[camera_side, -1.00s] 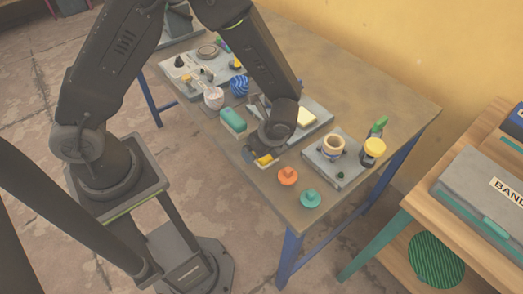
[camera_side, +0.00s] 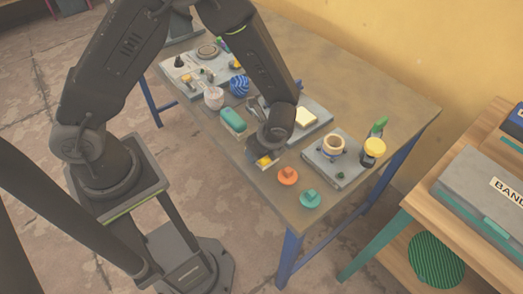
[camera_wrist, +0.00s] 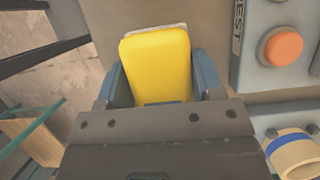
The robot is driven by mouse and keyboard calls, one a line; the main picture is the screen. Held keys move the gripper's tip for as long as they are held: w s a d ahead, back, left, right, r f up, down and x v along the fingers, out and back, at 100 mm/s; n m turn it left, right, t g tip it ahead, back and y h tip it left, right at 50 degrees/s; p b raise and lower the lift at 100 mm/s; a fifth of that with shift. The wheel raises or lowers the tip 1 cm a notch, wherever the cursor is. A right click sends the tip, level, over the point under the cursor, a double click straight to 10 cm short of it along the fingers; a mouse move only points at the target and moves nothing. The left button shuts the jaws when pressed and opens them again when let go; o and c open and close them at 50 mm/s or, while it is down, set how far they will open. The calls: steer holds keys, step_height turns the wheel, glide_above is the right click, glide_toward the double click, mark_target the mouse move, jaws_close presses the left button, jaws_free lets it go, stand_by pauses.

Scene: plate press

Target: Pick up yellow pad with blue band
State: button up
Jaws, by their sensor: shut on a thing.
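The yellow pad (camera_wrist: 157,65) fills the space between the two blue-grey fingers of my gripper (camera_wrist: 158,82) in the wrist view. The fingers are shut on its sides, and a pale edge shows behind its far end. Whether the pad touches the table is hidden.
Orange (camera_side: 288,176) and teal (camera_side: 310,198) knobbed pieces lie to the right on the table (camera_side: 375,90). A teal block (camera_side: 232,121) lies to the left. The back of the table is clear.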

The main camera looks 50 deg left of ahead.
steer(key=shift+r, duration=0.1)
step_height(320, 180, up, 4)
steer(key=shift+a+r, duration=0.1)
steer(key=shift+r, duration=0.1)
steer(key=s+a+r, duration=0.3)
steer(key=a+r, duration=0.3)
steer(key=a, duration=0.5)
steer(key=shift+r, duration=0.2)
steer(key=o, duration=0.3)
steer(key=shift+c, duration=1.1)
